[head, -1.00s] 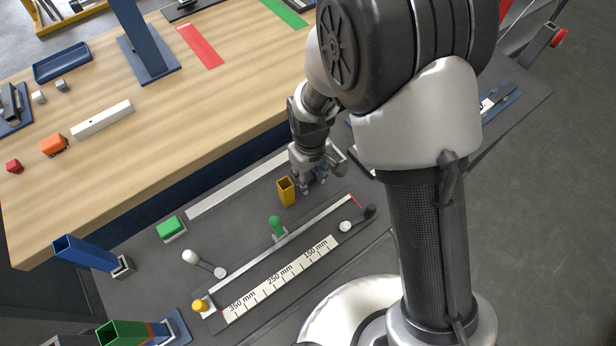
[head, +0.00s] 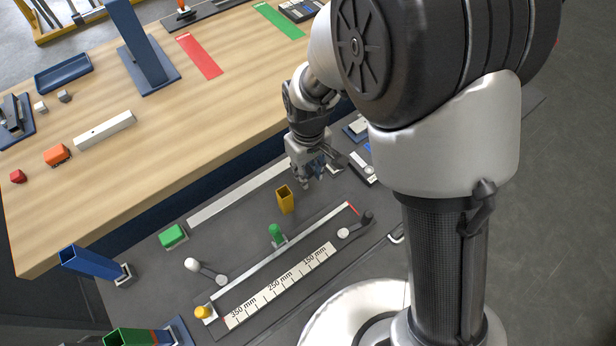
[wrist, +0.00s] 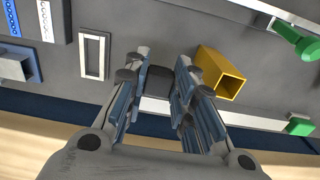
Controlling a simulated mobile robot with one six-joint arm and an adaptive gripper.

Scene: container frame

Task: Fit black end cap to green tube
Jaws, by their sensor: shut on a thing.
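My gripper (head: 313,178) hangs over the grey lower surface, behind the yellow tube, with its fingers pointing down. In the wrist view, my gripper (wrist: 161,88) is shut on a small dark block, the black end cap (wrist: 160,76), which shows between the fingertips. The cap is too small and hidden to make out in the head view. The green tube (head: 128,337) is a square tube with an open end at the bottom left of the head view, cut off by the picture's edge. It is well apart from my gripper.
A ruler fixture (head: 280,284) with a green knob (head: 276,232) lies in front. A green block (head: 173,236) and a blue tube (head: 85,262) are at left. The wooden table (head: 190,120) is behind.

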